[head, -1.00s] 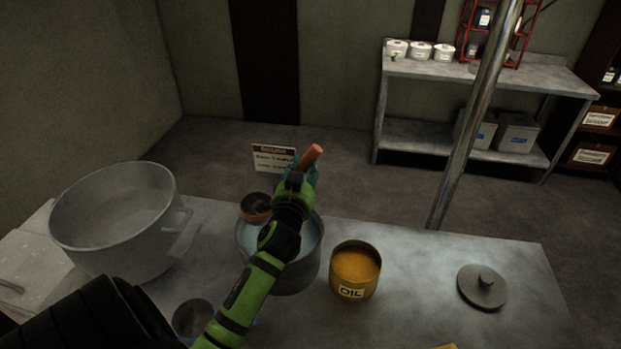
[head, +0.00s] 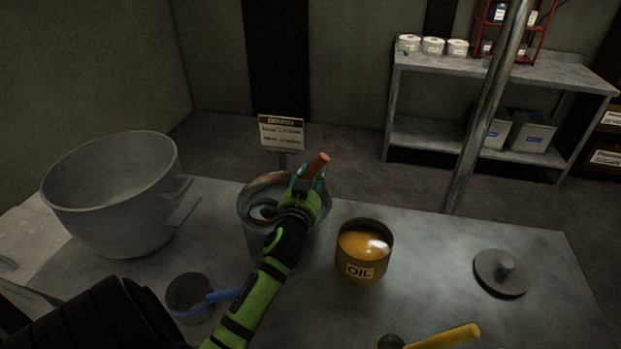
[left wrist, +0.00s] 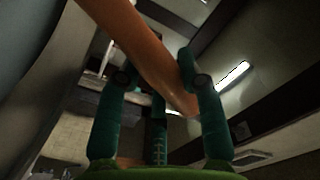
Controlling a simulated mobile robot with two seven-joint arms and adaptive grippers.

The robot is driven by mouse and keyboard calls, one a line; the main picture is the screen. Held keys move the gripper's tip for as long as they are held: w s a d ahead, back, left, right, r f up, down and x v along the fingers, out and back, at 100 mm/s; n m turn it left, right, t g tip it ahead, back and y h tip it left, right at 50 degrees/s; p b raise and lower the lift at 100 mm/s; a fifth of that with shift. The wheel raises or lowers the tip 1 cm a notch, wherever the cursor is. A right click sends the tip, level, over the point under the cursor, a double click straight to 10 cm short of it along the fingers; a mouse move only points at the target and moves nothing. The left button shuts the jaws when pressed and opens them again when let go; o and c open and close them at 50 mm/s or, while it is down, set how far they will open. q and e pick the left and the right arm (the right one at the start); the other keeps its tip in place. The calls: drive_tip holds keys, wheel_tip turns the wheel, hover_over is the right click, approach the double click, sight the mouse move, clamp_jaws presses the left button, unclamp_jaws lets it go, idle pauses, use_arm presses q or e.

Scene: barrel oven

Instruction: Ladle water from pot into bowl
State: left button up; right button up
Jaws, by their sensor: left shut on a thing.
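A grey metal pot (head: 247,226) stands mid-table, partly hidden behind my left arm, with pale liquid visible inside. My left gripper (head: 308,190) is above the pot's right side, shut on the orange-brown handle (head: 319,163) of a ladle. The ladle's round head (head: 264,212) is inside the pot near its left wall; whether it holds liquid I cannot tell. The handle also crosses between the fingers in the left wrist view (left wrist: 150,55). A large grey metal bowl (head: 110,205) with side handles stands at the left and looks empty. My right gripper is out of view.
A yellow oil can (head: 362,270) stands just right of the pot. A blue-handled cup (head: 188,295) sits in front. A yellow-handled tool (head: 445,338) and a grey lid (head: 500,274) lie to the right. A small sign (head: 281,133) stands behind the pot.

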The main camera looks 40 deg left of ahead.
use_arm(q)
drive_tip(key=shift+w+a+f, duration=0.1)
drive_tip(key=shift+w+f, duration=0.05)
drive_tip(key=shift+f, duration=0.7)
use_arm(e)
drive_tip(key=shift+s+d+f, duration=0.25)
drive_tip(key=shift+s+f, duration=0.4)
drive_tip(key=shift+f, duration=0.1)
use_arm(q)
drive_tip(key=shift+f+b, duration=0.4)
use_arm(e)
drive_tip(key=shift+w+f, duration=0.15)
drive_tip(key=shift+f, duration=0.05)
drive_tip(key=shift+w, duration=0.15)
use_arm(q)
drive_tip(key=shift+r, duration=0.1)
